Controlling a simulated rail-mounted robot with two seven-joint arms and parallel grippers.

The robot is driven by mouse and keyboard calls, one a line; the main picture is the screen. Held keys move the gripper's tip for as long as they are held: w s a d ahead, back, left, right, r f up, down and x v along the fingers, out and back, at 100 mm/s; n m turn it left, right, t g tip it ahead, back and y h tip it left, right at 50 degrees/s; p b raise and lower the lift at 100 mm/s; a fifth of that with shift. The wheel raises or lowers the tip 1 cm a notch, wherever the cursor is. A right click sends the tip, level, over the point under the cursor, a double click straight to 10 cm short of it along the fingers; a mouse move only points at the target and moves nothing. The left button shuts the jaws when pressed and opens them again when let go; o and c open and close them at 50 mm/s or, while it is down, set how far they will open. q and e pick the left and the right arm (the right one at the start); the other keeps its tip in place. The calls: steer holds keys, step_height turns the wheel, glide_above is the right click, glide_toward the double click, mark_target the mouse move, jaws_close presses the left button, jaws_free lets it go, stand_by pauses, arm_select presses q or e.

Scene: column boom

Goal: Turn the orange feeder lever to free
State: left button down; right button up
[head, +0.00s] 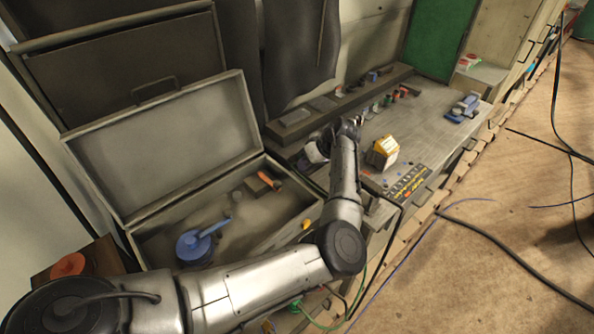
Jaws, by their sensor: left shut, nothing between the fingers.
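My left arm reaches in from the lower left. Its gripper (348,126) is shut and empty, over the bench beside the long dark rail. Several small orange parts show: an orange-handled piece (271,180) inside the open box, an orange piece (406,91) on the bench right of the gripper, and an orange disc (68,265) at the far left. I cannot tell which of them is the feeder lever, or its setting. The fingertips are small and partly hidden by my wrist. My right gripper is not in view.
An open grey box (165,240) with a raised lid (165,150) holds a blue round device (195,247). A yellow-and-white carton (382,152) stands close right of my forearm. A blue device (464,107) sits farther right on the bench (430,115). Cables cross the floor at right.

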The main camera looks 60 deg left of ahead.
arm_select(q)
steer(key=x, duration=0.9)
steer(key=shift+a, duration=0.1)
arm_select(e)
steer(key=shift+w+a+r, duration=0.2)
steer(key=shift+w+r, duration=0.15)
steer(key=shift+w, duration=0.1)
arm_select(q)
steer(key=shift+w+p, duration=0.1)
steer(key=shift+p, duration=0.2)
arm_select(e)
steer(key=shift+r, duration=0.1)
